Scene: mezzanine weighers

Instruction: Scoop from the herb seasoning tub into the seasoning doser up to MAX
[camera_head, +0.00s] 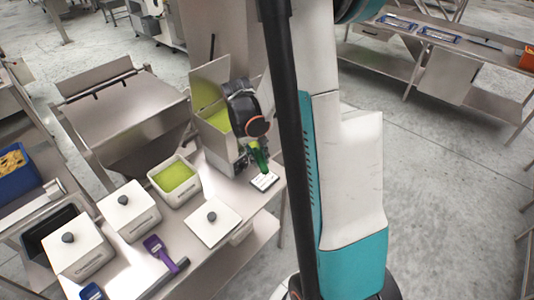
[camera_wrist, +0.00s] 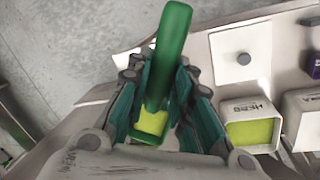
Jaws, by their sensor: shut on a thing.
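The herb seasoning tub (camera_head: 162,190), a white box, stands open on the bench with yellow-green seasoning (camera_head: 174,177) inside; in the wrist view the tub (camera_wrist: 246,108) reads HERB. The seasoning doser (camera_head: 227,147) is a metal hopper with its lid raised and green seasoning (camera_head: 204,92) visible inside. My gripper (camera_wrist: 160,105) is shut on a green scoop (camera_wrist: 172,45), which also shows in the head view (camera_head: 259,158). It is at the doser's right side. Some yellow-green seasoning shows at the scoop's lower end. The MAX mark cannot be made out.
The loose lid (camera_head: 207,231) lies in front of the herb tub. Two lidded tubs (camera_head: 85,262) (camera_head: 127,216) stand to the left. A purple scoop (camera_head: 156,248) and a blue one (camera_head: 91,292) lie at the front. A white card (camera_head: 264,181) lies right of the doser.

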